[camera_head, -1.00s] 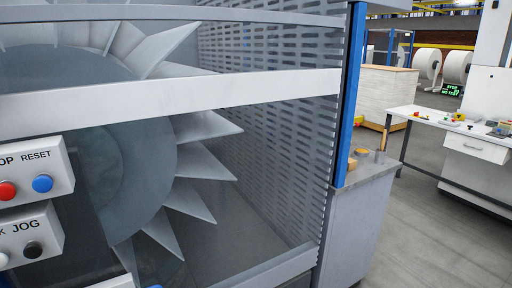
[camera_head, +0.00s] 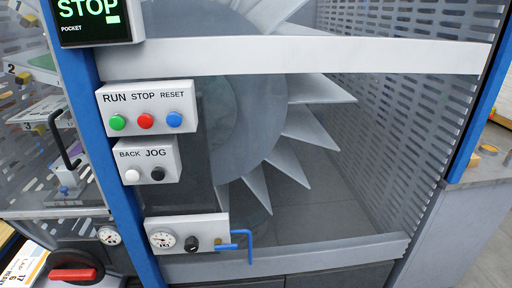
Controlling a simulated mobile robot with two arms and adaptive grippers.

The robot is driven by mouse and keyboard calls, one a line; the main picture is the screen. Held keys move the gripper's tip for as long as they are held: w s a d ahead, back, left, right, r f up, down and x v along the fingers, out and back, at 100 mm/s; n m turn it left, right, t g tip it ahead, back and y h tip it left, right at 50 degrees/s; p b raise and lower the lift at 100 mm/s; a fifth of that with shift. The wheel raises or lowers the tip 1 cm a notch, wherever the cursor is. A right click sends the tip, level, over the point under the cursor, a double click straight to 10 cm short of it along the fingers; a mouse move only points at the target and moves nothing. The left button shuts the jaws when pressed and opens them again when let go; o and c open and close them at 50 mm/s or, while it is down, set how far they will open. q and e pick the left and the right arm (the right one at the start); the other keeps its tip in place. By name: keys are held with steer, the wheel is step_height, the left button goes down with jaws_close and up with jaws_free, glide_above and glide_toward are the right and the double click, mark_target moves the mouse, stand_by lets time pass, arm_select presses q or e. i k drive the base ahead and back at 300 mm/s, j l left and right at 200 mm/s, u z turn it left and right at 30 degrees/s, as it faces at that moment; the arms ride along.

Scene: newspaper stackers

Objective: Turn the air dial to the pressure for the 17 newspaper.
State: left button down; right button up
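A pale control box (camera_head: 215,227) is mounted low on the blue post. It carries a round white gauge (camera_head: 163,240) and a black knob (camera_head: 192,244), which looks like the air dial. The gauge's needle and figures are too small to read surely. A card (camera_head: 22,268) at the bottom left shows "17", "LAP" and what looks like a 6, printed sideways; part of it is cut off. Neither of my grippers is in view.
A bent blue pipe (camera_head: 248,243) sticks out right of the knob. Above are a button box (camera_head: 148,97), a jog box (camera_head: 148,160) and a display (camera_head: 95,20) reading STOP. A second gauge (camera_head: 109,235) and a red handle (camera_head: 73,273) are at left.

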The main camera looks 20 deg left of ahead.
mark_target(191, 244)
steer(key=u, duration=1.35)
